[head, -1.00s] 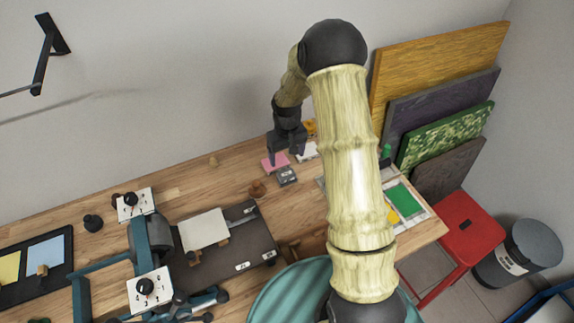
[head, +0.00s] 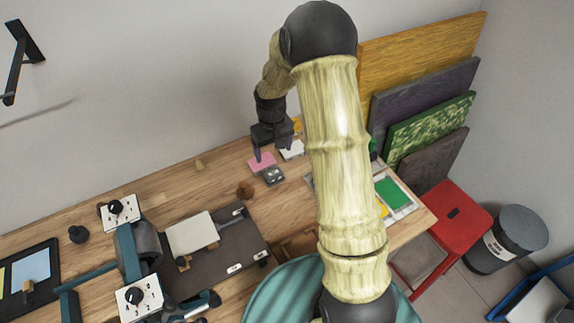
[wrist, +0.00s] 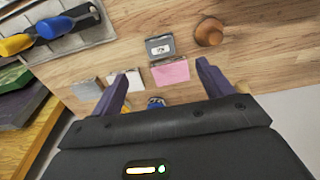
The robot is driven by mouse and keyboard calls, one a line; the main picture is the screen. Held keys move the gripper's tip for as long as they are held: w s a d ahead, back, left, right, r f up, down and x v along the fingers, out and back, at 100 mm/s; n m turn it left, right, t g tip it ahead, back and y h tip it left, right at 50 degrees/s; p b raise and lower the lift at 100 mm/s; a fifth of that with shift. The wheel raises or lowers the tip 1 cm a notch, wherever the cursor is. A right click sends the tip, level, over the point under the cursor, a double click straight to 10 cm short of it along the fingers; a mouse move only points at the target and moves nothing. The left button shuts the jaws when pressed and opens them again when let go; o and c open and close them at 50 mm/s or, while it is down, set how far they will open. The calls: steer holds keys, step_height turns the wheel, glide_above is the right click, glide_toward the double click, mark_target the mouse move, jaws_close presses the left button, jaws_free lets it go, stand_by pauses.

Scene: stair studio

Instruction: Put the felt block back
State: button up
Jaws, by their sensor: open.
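A small dark grey block (head: 273,175) with a pale label lies on the wooden bench; it also shows in the wrist view (wrist: 160,47). It may be the felt block, but I cannot tell its material. A pink pad (wrist: 170,73) lies just beside it and also shows in the head view (head: 262,162). My gripper (head: 273,152) is open and empty over the bench near the pink pad. In the wrist view my spread fingers (wrist: 161,73) frame the pink pad, with the grey block just beyond the fingertips.
A brown wooden knob (wrist: 208,32) stands close to the grey block. A tray with coloured-handled tools (wrist: 70,32) lies nearby. Boards (head: 420,70) lean at the right wall. Press equipment (head: 215,245) fills the bench's left part. Bare bench lies left of the knob.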

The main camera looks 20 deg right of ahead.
steer(key=s+r+m+t, duration=0.1)
steer(key=s+r, duration=0.4)
steer(key=s, duration=0.5)
steer(key=s+r+m+t, duration=0.1)
steer(key=s+r, duration=0.5)
steer(key=s, duration=0.3)
steer(key=shift+s+r, duration=0.2)
steer(key=shift+s, duration=0.2)
